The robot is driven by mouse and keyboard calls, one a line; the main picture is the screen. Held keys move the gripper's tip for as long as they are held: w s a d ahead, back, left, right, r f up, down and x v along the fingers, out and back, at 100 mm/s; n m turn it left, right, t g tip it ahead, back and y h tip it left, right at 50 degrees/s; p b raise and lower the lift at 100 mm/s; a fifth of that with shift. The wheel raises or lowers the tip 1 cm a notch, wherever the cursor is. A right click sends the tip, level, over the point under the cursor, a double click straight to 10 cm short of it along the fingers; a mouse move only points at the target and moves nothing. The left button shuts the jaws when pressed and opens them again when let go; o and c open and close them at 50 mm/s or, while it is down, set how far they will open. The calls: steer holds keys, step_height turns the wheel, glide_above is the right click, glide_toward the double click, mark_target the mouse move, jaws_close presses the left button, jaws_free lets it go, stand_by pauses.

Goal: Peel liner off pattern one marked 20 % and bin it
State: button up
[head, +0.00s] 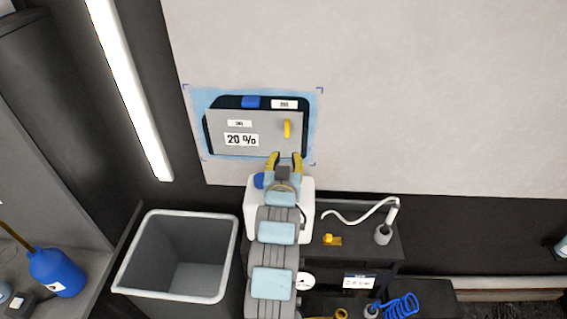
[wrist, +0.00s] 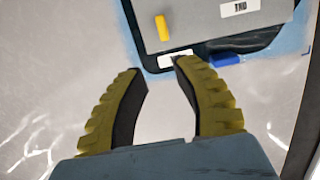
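The grey liner (head: 262,142) lies over a dark film pattern (head: 217,103) on the wall panel, slightly tilted, with dark film showing along its top. It carries a "20 %" label (head: 241,140) and a yellow tab (head: 287,128). In the wrist view the liner (wrist: 205,25), yellow tab (wrist: 163,28) and dark film (wrist: 268,42) are beyond the fingertips. A small label (wrist: 240,8) on the liner is not surely readable. My gripper (head: 284,156) is open and empty, just below the liner; it shows in the wrist view (wrist: 157,64). The grey bin (head: 180,253) stands at lower left, seemingly empty.
A blue piece (head: 251,102) and a white label (head: 284,104) sit on the film's top edge. A dark bench (head: 355,228) with a curved white tube (head: 365,211) stands right of my arm. A blue bottle (head: 57,270) is at far left. The wall right of the pattern is clear.

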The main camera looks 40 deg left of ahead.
mark_target(287, 132)
steer(key=shift+p+x, duration=1.55)
steer(key=shift+x, duration=5.25)
steer(key=shift+f+p+x, duration=0.2)
steer(key=shift+p+x, duration=0.05)
steer(key=shift+x, duration=0.7)
steer(key=shift+f+p+x, duration=0.15)
steer(key=shift+p+x, duration=0.05)
steer(key=shift+x, duration=0.75)
steer(key=shift+s+a, duration=0.2)
jaws_close()
